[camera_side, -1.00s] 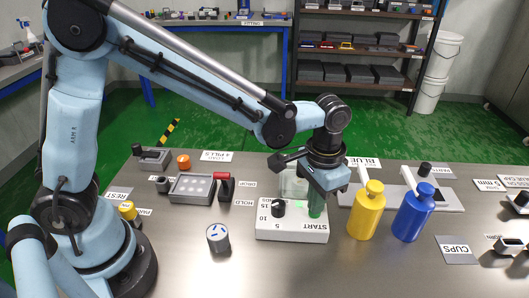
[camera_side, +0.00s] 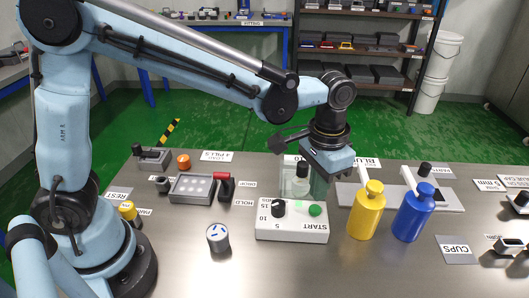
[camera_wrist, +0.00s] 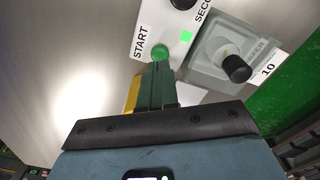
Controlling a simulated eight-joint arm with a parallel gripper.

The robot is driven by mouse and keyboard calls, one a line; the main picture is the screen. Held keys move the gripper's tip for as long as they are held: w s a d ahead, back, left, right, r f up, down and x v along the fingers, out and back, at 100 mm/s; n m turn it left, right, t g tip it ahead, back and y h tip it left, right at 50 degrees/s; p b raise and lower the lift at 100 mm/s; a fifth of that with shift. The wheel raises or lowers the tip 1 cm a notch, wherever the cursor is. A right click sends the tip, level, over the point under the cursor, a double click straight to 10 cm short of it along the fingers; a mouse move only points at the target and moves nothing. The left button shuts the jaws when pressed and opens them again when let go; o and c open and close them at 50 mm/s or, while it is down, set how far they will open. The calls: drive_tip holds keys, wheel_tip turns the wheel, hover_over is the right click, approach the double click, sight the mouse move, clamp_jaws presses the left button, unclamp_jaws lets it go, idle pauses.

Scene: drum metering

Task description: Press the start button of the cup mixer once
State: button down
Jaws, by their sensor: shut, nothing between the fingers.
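The cup mixer (camera_side: 292,232) is a white box marked START on the table, with a black dial (camera_side: 278,208) and a small lit green square (camera_side: 299,204). Its round green start button (camera_side: 315,210) is uncovered at the right of its top; it also shows in the wrist view (camera_wrist: 160,52). My gripper (camera_side: 319,194) is shut and empty, pointing down above and slightly behind the button. In the wrist view its greenish fingers (camera_wrist: 158,72) end close to the button in the picture. In the side view they are apart from it.
A yellow bottle (camera_side: 367,212) and a blue bottle (camera_side: 413,214) stand right of the mixer. A clear holder with a black-topped part (camera_side: 302,170) is at its back. A grey tray (camera_side: 192,188) and a small container (camera_side: 218,238) are left. The front table is clear.

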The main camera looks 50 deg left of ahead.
sight(314, 207)
drive_tip(key=shift+r, duration=1.55)
drive_tip(key=shift+a, duration=0.1)
drive_tip(key=s+a+n+t, duration=0.1)
drive_tip(key=s+a+t, duration=0.2)
drive_tip(key=a, duration=0.5)
drive_tip(key=s+a+r+n+t, duration=0.1)
drive_tip(key=s+a+n+t, duration=0.1)
drive_tip(key=s+a+t, duration=0.2)
drive_tip(key=s+a, duration=0.1)
drive_tip(key=a, duration=0.2)
drive_tip(key=shift+s+a+r, duration=0.15)
drive_tip(key=shift+a+r, duration=0.1)
drive_tip(key=shift+a, duration=0.1)
